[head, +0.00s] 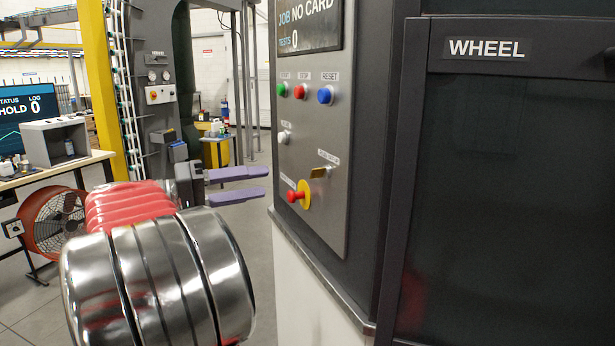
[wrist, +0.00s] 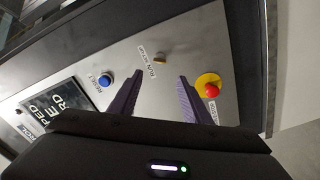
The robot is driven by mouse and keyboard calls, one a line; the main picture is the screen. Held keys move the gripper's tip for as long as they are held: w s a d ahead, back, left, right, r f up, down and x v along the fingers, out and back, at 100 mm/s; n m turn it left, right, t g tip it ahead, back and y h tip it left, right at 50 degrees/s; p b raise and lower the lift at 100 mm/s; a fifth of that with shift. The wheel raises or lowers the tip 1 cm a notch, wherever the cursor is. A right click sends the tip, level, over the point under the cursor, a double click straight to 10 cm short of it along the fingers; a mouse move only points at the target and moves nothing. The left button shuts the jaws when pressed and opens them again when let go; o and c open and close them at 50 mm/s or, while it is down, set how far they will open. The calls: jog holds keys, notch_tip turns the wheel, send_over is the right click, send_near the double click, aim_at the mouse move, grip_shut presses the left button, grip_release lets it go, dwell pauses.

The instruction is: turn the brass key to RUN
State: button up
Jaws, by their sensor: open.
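The brass key (head: 319,173) sits on the grey control panel (head: 322,225) under a small label, just above the red emergency stop. In the wrist view the key (wrist: 160,57) shows small, beyond and roughly between my fingertips, near a label that seems to read RUN and SETUP. My gripper (head: 264,183) has two purple fingers, apart and empty, pointing at the panel from the left. They also show in the wrist view (wrist: 161,78). A gap remains between the fingertips and the key. I cannot tell the key's exact turn.
A red emergency stop (head: 297,195) on a yellow plate is close below the key. Green (head: 281,89), red (head: 300,91) and blue (head: 326,95) buttons are above, with a white one (head: 285,138) between. The screen (head: 310,24) reads NO CARD. A dark WHEEL door (head: 510,190) stands right.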

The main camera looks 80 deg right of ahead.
aim_at(311, 175)
jog(key=x, duration=1.3)
jog(key=shift+c, duration=0.5)
jog(key=shift+a, duration=0.15)
jog(key=c, duration=0.9)
jog(key=shift+c, duration=0.2)
jog(key=shift+n, duration=0.4)
jog(key=n, duration=1.1)
jog(key=shift+f, duration=0.15)
